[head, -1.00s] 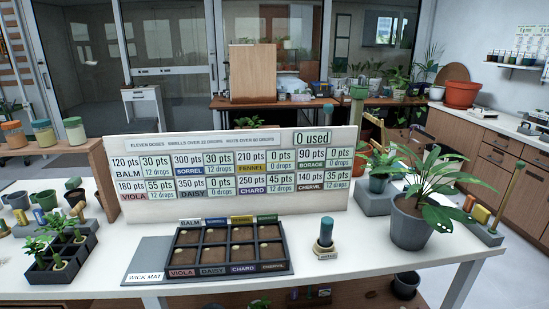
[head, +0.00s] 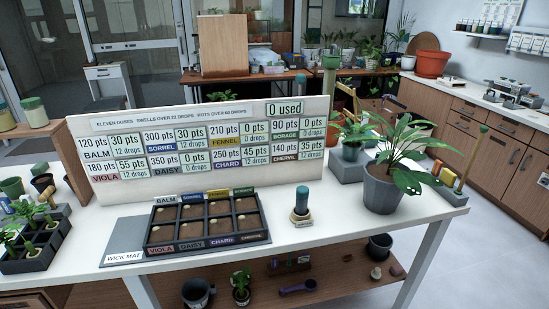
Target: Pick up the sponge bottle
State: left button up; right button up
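The likely sponge bottle (head: 301,203) is a small upright bottle with a blue-teal top and a darker lower part. It stands on a small labelled base (head: 302,223) on the white table (head: 345,235), right of the seed tray and left of the large potted plant. The label is too small to read surely. Neither of my grippers shows in the head view.
The black compartment tray (head: 262,234) lies on the grey wick mat (head: 118,238). A score board (head: 120,185) stands behind. A grey pot (head: 382,190) with a leafy plant is to the right. Tabletop around the bottle is clear. A lower shelf (head: 330,282) holds pots and a purple scoop.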

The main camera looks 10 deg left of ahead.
aim_at(302, 191)
jog(key=i+l, duration=0.4)
jog(key=i+l+u, duration=0.2)
jog(key=l, duration=0.35)
jog(key=i+l+u, duration=0.15)
jog(key=i+l, duration=0.1)
jog(key=l, duration=0.05)
